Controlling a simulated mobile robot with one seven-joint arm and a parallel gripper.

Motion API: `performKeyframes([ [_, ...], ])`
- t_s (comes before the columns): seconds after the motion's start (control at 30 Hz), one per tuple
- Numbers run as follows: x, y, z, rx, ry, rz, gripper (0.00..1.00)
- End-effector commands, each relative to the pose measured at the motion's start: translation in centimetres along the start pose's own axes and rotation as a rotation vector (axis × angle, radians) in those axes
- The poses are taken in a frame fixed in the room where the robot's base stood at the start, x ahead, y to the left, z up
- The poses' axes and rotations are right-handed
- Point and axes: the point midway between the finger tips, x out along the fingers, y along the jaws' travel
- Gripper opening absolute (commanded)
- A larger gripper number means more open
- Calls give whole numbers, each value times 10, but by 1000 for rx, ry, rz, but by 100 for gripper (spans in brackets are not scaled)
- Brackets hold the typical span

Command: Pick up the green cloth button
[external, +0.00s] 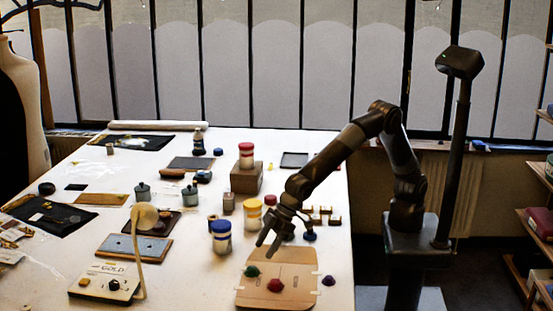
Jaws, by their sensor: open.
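A small green button (252,271) lies on the upper left part of a tan board (262,300) near the front of the white table. A red button (275,285) lies on the same board, to the right of the green one and nearer the camera. My gripper (267,249) is open, with its fingers pointing down above the back edge of the board. It is behind and slightly right of the green button and apart from it. Nothing shows between the fingers.
A purple button (328,280) lies right of the board. Jars with blue (221,238), yellow (252,216) and red (246,155) lids stand left of and behind my gripper. A device marked GOLD (107,284) is at the front left. Table between it and the board is clear.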

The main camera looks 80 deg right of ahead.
Motion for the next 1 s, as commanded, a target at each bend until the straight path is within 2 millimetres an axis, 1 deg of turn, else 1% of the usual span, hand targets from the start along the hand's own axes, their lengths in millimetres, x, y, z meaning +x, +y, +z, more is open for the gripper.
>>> performKeyframes([
  [0.03,8,0,0,0,-1,1,57],
  [0.1,14,1,0,0,0,1,57],
  [0.3,27,0,-1,-1,0,1,57],
  [0.5,55,-2,-3,1,-2,1,57],
  [0.6,66,-2,-3,1,0,1,57],
  [0.73,71,-2,-3,1,1,0,57],
  [0.93,71,-2,-3,0,1,0,57],
  [1.0,71,-2,-3,0,1,0,51],
])
